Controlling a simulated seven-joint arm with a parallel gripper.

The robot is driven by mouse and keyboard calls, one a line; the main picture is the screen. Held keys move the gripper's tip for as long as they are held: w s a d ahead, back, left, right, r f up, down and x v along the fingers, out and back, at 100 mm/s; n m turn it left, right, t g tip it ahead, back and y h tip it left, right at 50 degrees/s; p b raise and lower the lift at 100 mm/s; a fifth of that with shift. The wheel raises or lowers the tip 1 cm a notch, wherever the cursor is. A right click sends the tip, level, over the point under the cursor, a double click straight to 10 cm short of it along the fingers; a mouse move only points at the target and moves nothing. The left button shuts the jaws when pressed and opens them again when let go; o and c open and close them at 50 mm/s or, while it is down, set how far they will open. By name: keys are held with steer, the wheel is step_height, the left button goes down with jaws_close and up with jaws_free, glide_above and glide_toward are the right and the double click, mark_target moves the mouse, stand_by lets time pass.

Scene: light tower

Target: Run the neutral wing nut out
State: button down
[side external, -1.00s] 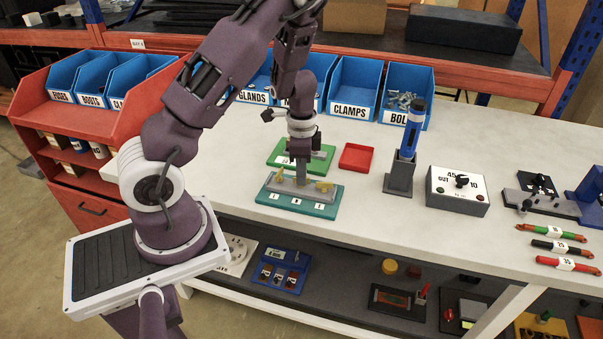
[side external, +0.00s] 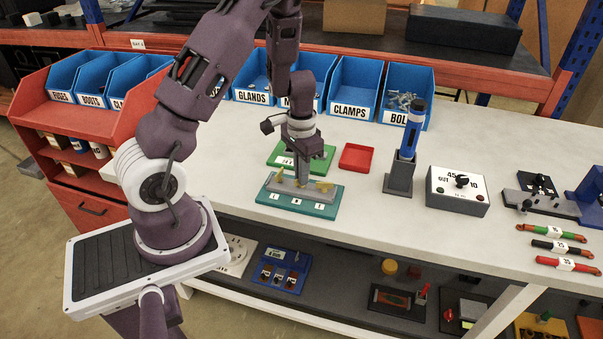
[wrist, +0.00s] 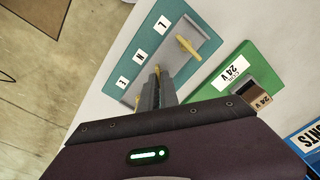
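The teal board (side external: 330,213) lies on the white bench with a grey block (side external: 308,190) along it and three white labels in front; the middle label (wrist: 140,56) reads N. Yellow wing nuts stand on the block: one at the right end (side external: 323,186) and one at the left (side external: 281,173) in the side view. My gripper (wrist: 157,82) points down at the middle of the block, at the N position. A bit of yellow, the neutral wing nut (wrist: 157,69), shows at its fingertips, mostly hidden by the fingers. Whether the fingers grip it is unclear.
Behind the board lies a green board (side external: 321,166) with a 24 V label, close to my gripper. An empty red tray (side external: 356,157) is right of it. A blue tool in a grey stand (side external: 399,180) and a grey dial box (side external: 457,190) stand farther right.

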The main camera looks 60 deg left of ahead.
steer(key=n, duration=1.2)
steer(key=shift+f+n, duration=0.1)
steer(key=shift+n, duration=0.3)
steer(key=n, duration=1.3)
steer(key=shift+d+n, duration=0.1)
steer(key=shift+n, duration=0.2)
steer(key=n, duration=0.3)
steer(key=shift+n, duration=0.3)
steer(key=n, duration=0.4)
steer(key=shift+s, duration=0.1)
steer(key=n, duration=0.5)
steer(key=shift+n, duration=1.8)
